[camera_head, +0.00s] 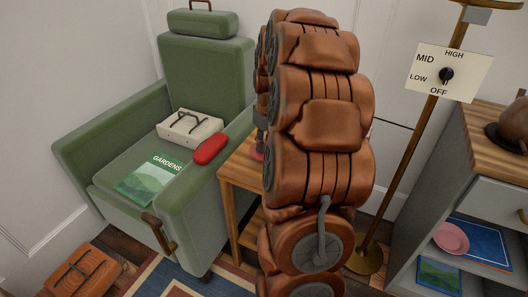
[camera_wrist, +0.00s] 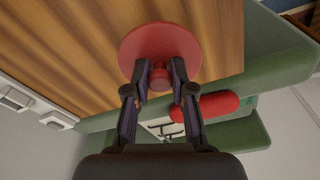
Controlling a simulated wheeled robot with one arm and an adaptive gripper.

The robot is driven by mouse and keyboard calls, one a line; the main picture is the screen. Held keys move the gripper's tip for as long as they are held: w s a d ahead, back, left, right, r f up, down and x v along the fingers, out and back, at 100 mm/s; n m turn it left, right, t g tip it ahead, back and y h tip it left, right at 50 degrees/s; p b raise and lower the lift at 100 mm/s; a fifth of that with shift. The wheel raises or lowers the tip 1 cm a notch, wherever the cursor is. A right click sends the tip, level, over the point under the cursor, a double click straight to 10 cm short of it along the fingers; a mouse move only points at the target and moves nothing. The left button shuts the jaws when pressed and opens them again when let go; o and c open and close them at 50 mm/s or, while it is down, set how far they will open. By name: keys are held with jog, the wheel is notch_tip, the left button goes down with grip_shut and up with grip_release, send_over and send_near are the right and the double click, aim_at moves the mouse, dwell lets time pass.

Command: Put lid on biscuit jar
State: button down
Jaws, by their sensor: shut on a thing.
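In the wrist view my gripper (camera_wrist: 160,76) is shut on the knob of a round red lid (camera_wrist: 160,43). The lid shows over the wood-grain top of the small side table (camera_wrist: 70,40). I cannot tell whether it rests on anything. In the head view my own arm hides most of the side table (camera_head: 237,172) and nearly all of the gripper and lid; only a small reddish edge shows beside the arm. I cannot make out the biscuit jar in either view; the lid or my arm may hide it.
A green armchair (camera_head: 205,70) stands left of the side table, holding a cream box (camera_head: 190,130), red case (camera_head: 210,149) and gardens magazine (camera_head: 152,178). At right are a lamp pole (camera_head: 408,130) with a dial plate (camera_head: 448,72), and a cabinet (camera_head: 485,135) bearing a brown pot (camera_head: 514,122).

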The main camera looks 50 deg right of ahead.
jog(key=shift+w+f, duration=0.15)
jog(key=shift+w, duration=0.1)
jog(key=shift+f+b, duration=0.45)
jog(key=shift+f, duration=1.2)
jog(key=shift+s+f, duration=0.1)
jog(key=shift+f, duration=0.05)
jog(key=c, duration=1)
grip_release()
